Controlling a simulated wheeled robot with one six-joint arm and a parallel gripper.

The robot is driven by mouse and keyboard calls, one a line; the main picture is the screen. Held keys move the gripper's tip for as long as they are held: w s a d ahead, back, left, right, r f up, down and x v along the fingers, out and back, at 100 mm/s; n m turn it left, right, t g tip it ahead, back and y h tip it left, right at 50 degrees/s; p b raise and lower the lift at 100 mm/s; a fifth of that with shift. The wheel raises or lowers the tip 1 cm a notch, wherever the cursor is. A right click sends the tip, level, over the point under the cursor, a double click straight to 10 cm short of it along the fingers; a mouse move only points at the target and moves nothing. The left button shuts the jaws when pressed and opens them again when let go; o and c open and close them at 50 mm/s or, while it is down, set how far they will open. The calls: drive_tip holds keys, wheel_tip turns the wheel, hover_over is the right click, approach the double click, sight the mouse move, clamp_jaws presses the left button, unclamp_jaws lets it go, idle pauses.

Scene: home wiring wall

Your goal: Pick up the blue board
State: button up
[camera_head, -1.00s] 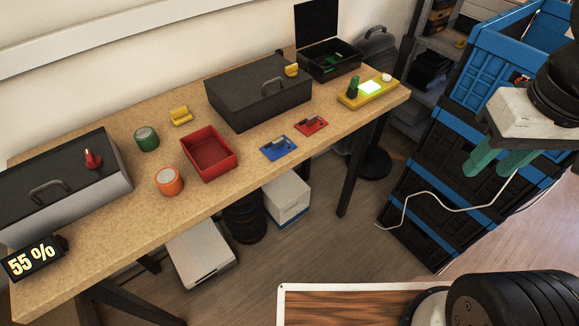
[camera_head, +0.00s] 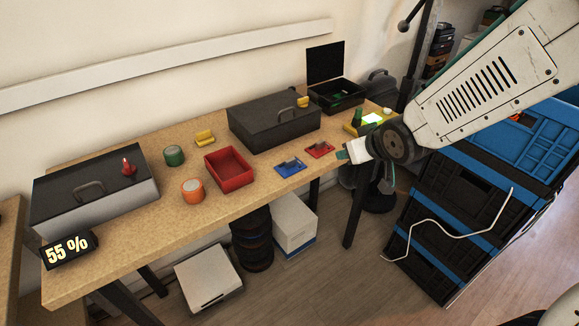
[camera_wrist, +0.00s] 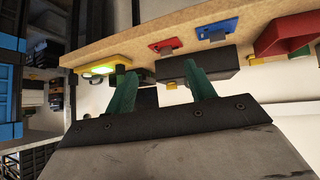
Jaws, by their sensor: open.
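The blue board (camera_head: 290,168) lies flat on the wooden table near its front edge, with a small grey part on top. In the wrist view the blue board (camera_wrist: 217,28) shows at the table edge, upside down and beyond the fingers. The red board (camera_head: 319,150) lies just to its right. My gripper (camera_head: 347,158) is off the table's front right side, to the right of both boards, apart from them. Its two green fingers (camera_wrist: 158,88) are spread with nothing between them.
A red bin (camera_head: 230,180), an orange can (camera_head: 193,195) and a green can (camera_head: 174,155) stand left of the boards. A dark toolbox (camera_head: 272,128) stands behind. The yellow device with a lit screen (camera_head: 372,119) is at the right end. Blue crates (camera_head: 440,240) stand right.

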drive_tip(key=w+a+f+n+t+y, duration=0.1)
drive_tip(key=w+a+f+y, duration=0.15)
drive_tip(key=a+f, duration=0.3)
drive_tip(key=n+t+y, duration=0.1)
drive_tip(key=n+y, duration=0.1)
drive_tip(key=y, duration=0.1)
approach(292, 161)
drive_tip(key=x, duration=1)
drive_tip(key=shift+w+a+f, duration=0.1)
drive_tip(key=shift+w+a, duration=0.1)
drive_tip(key=shift+a, duration=0.05)
drive_tip(key=c, duration=1.1)
